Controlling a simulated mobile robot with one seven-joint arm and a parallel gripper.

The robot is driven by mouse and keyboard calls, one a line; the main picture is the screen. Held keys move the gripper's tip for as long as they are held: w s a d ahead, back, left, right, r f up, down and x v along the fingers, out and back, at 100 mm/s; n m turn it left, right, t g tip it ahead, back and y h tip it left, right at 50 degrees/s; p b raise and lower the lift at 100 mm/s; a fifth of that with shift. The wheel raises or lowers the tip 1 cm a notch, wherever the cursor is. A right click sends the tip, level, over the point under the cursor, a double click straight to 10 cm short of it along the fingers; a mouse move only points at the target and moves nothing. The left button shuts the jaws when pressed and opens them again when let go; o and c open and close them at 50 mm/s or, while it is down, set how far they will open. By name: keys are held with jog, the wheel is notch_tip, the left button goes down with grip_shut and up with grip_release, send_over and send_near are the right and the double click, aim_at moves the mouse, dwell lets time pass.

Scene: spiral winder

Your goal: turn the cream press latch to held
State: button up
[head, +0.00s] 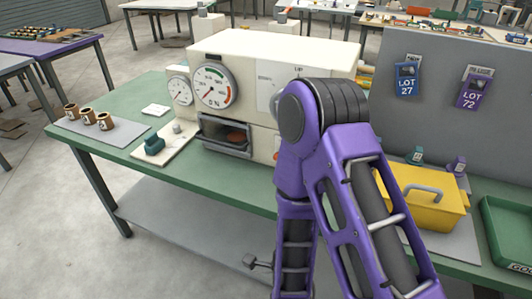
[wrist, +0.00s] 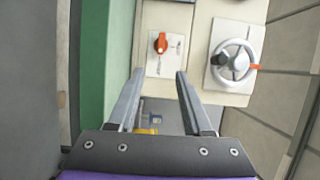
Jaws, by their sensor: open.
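The cream press (head: 305,47) stands on the green bench in the head view, with two dials on its front and my arm across its right part. In the wrist view, a small orange-red latch (wrist: 161,43) sits on a white plate on the cream panel. Its bar lies roughly along the picture's vertical; the plate's markings are too small to read. My gripper (wrist: 159,72) is open and empty, its fingertips just below the latch in the picture, one to either side, not closed on it. The head view does not show the gripper.
A handwheel (wrist: 232,60) with a black knob and a red mark is right of the latch in the wrist view. In the head view, a yellow lidded box (head: 422,195) and a green tray (head: 508,232) are on the right; brown cups (head: 88,117) are on the left.

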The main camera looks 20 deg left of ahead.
jog(key=b+x, duration=0.5)
jog(key=b, duration=0.5)
jog(key=shift+w+f, duration=0.15)
jog(key=shift+f, duration=0.05)
jog(key=x, duration=1.1)
jog(key=shift+w+a+r, duration=0.2)
jog(key=shift+w+r, duration=0.1)
jog(key=shift+r, duration=0.05)
grip_shut()
